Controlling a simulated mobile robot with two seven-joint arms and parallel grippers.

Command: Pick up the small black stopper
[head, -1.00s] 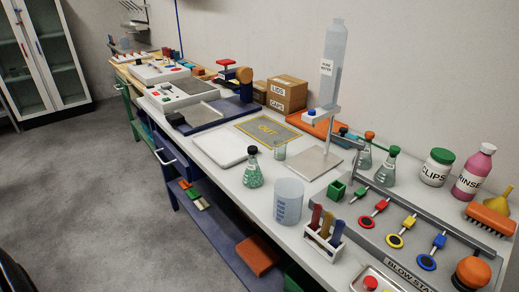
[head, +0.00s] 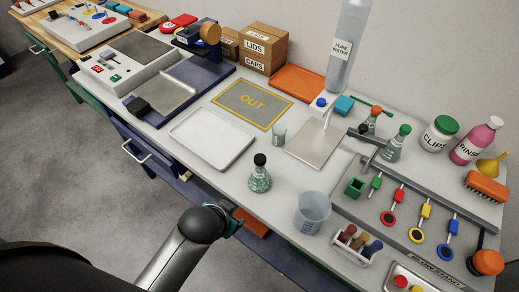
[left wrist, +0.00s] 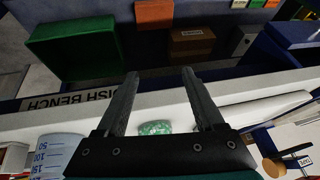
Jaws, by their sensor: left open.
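The small black stopper (head: 260,159) sits in the neck of a conical flask (head: 260,180) with green speckled contents. The flask stands upright on the white bench, near its front edge. My left gripper (head: 236,213) is in front of the bench edge, below and left of the flask in the head view, apart from it. In the left wrist view, my left gripper (left wrist: 159,74) is open with nothing between its fingers. Part of the flask (left wrist: 155,127) shows behind the gripper's base there; the stopper is not visible in that view. My right gripper is not in view.
A plastic beaker (head: 312,212) stands right of the flask, with a tube rack (head: 355,246) beyond it. A small glass (head: 279,135) stands behind the flask. A white tray (head: 213,136) lies to its left. Below the bench is a green bin (left wrist: 75,50).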

